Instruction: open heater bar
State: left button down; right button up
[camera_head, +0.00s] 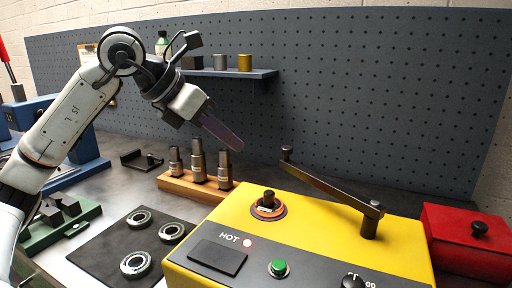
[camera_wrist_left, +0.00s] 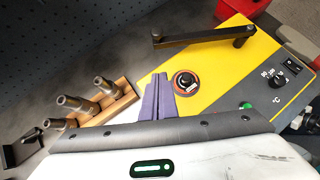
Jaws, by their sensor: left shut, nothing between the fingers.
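The yellow heater (camera_head: 320,235) stands at the front right, with a dark heater bar (camera_head: 330,186) above its top. The bar runs from a post at its right end to a knob (camera_head: 286,152) at its far left end, past the heater's back edge. The bar also shows in the wrist view (camera_wrist_left: 200,38). A round socket with a black peg and an orange ring (camera_head: 268,205) sits on the heater's left part, not under the bar. My left gripper (camera_head: 226,134) is shut and empty, in the air left of the bar knob and apart from it. My right gripper is out of view.
A wooden block with several metal sleeves (camera_head: 195,187) stands left of the heater. A dark mat (camera_head: 105,250) holds bearing rings. A red box (camera_head: 470,240) stands right of the heater. A shelf (camera_head: 265,73) is on the pegboard behind.

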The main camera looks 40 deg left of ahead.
pick_arm(q)
send_near(282, 167)
notch_tip(282, 167, down, 4)
jog(key=shift+w+d+r+p, duration=0.15)
jog(key=shift+w+p, duration=0.1)
jog(key=shift+w, duration=0.35)
jog(key=shift+w+d+r+p, duration=0.1)
jog(key=shift+w+d+p, duration=0.15)
jog(key=shift+w, duration=0.35)
jog(key=shift+w+f, duration=0.1)
jog(key=shift+w, duration=0.55)
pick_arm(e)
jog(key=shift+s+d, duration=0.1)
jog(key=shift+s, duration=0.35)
